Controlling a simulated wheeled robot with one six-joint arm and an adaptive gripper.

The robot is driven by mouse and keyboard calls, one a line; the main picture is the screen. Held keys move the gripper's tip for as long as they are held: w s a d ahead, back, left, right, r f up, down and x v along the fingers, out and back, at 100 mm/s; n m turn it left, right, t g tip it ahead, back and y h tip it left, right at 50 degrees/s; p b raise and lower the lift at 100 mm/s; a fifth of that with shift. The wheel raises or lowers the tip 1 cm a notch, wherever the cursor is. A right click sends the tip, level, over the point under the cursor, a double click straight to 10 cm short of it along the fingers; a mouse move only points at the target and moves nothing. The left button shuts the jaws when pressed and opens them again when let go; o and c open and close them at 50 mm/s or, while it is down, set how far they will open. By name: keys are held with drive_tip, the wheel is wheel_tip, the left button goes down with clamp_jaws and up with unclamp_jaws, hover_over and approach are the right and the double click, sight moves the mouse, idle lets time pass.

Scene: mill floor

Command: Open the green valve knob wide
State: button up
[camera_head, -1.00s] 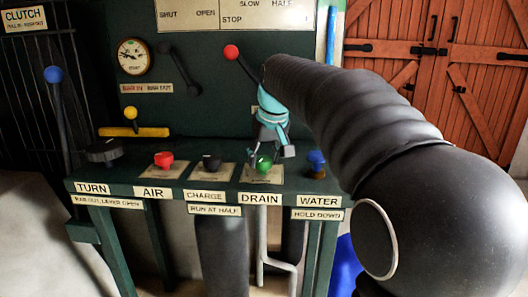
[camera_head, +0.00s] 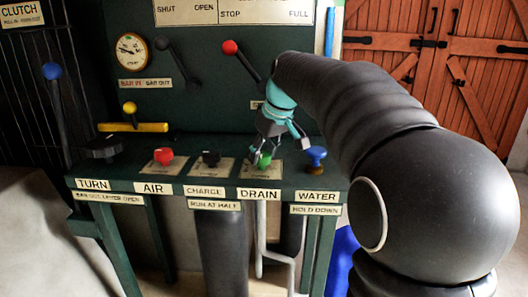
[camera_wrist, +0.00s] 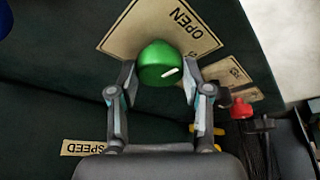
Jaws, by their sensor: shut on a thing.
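The green valve knob (camera_head: 264,161) stands on the bench above the DRAIN label (camera_head: 259,195). In the wrist view the green knob (camera_wrist: 157,64) has a white pointer mark aimed to the lower right, and the plate (camera_wrist: 192,34) around it reads OPEN. My gripper (camera_head: 264,153) comes down on the knob from above and behind. In the wrist view my gripper (camera_wrist: 155,75) has one finger on each side of the knob, shut on it. The rest of the plate's marking is partly hidden by the knob and fingers.
A blue knob (camera_head: 316,158) stands close to the right of my gripper. A black knob (camera_head: 211,158) and a red knob (camera_head: 164,157) stand to the left. A red-balled lever (camera_head: 231,48) rises from the panel behind my gripper.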

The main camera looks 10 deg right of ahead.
drive_tip(key=shift+f, duration=0.15)
drive_tip(key=o, duration=1.2)
drive_tip(key=v, duration=1.2)
drive_tip(key=s+f+m, duration=0.2)
drive_tip(key=s+f, duration=0.6)
drive_tip(key=s+a+f+m+t+h, duration=0.1)
drive_tip(key=s+f, duration=0.6)
drive_tip(key=s, duration=0.2)
drive_tip(key=s+a+f+m+h, duration=0.1)
drive_tip(key=s+f+m, duration=0.1)
drive_tip(key=s+f, duration=0.6)
drive_tip(key=shift+s+f+m+t, duration=0.3)
drive_tip(key=shift+s+f, duration=0.1)
drive_tip(key=shift+s, duration=0.1)
